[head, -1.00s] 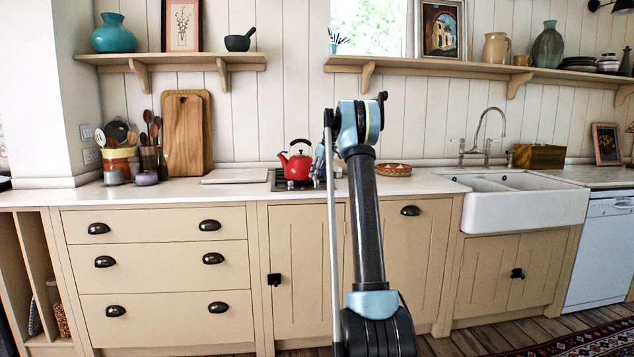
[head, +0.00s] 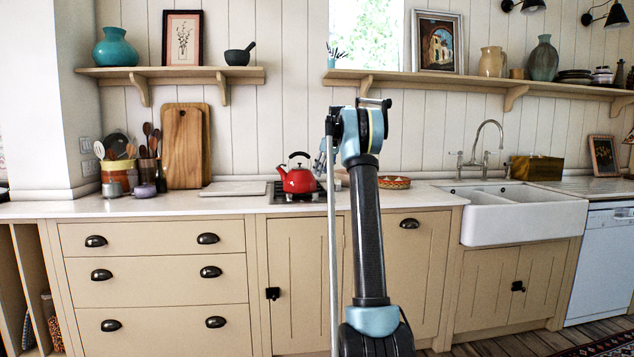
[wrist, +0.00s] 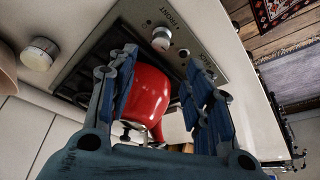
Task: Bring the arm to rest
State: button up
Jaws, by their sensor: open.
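My gripper (wrist: 161,60) is open, its two blue-padded fingers spread in the wrist view. A red kettle (wrist: 148,95) shows in the gap between them, but I cannot tell how deep it sits between the fingers. In the head view the kettle (head: 298,181) stands upright on the hob (head: 286,197), with a black handle. My gripper (head: 320,160) is just right of the kettle there, mostly hidden behind my raised arm.
The worktop (head: 235,203) holds a patterned bowl (head: 394,182) right of my arm, cutting boards (head: 183,145) and utensil pots on the left. A shelf (head: 480,82) runs above. The white sink (head: 505,215) is at the right.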

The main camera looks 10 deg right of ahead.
jog(key=s+a+f+m+h, duration=0.1)
jog(key=s+a+f+m, duration=0.1)
jog(key=s, duration=1.6)
jog(key=s+a+f+m, duration=0.2)
jog(key=s+f, duration=0.1)
jog(key=s, duration=1.6)
jog(key=s+f+m, duration=0.1)
jog(key=s+f, duration=1.2)
jog(key=s, duration=0.2)
jog(key=s+f+m+g+h, duration=0.1)
jog(key=s+f+m, duration=0.1)
jog(key=s+f, duration=1.1)
jog(key=s, duration=0.3)
jog(key=shift+s+d+h, duration=0.15)
jog(key=shift+d+h, duration=0.15)
jog(key=shift+w+f, duration=0.15)
jog(key=shift+w, duration=0.35)
